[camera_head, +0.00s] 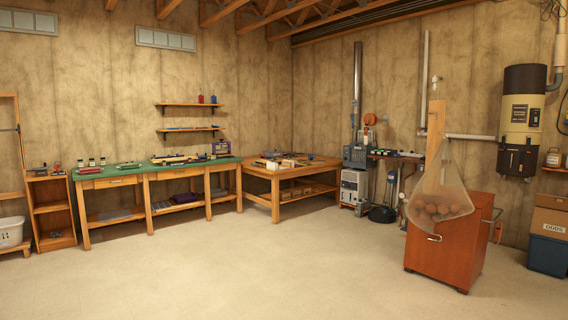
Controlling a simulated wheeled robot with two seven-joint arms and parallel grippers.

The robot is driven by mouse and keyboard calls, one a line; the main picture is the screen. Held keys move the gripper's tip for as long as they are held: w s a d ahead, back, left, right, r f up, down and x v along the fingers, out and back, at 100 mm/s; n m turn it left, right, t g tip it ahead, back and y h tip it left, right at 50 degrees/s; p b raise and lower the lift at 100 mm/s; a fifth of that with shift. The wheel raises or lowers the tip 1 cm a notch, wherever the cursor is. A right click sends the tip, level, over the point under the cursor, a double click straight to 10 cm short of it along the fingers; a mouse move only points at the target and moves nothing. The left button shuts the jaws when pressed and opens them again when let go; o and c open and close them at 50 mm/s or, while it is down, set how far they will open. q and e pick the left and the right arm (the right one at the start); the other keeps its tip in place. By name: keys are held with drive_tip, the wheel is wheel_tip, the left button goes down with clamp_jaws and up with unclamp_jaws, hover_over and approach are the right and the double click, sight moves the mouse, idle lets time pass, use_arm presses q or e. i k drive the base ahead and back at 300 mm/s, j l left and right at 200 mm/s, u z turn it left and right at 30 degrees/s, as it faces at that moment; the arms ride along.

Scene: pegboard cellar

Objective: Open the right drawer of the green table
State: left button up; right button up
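The green table (134,178) stands along the back wall at the left, well away from me across the floor. It has a green top on a wooden frame with several legs. A wooden drawer front (115,182) shows under the top in its left section and looks shut. The front panels under the middle and right of the top are too small to tell whether they hold another drawer. Neither of my grippers is in view.
Wide bare floor (250,265) lies before the table. A wooden corner table (276,177) stands to its right, a small shelf (50,208) and white basket (11,232) to its left. A reddish-brown cabinet (445,250) with a net of balls (438,206) stands at the right.

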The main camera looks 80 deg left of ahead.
sight(162, 175)
drive_tip(key=u, duration=3.95)
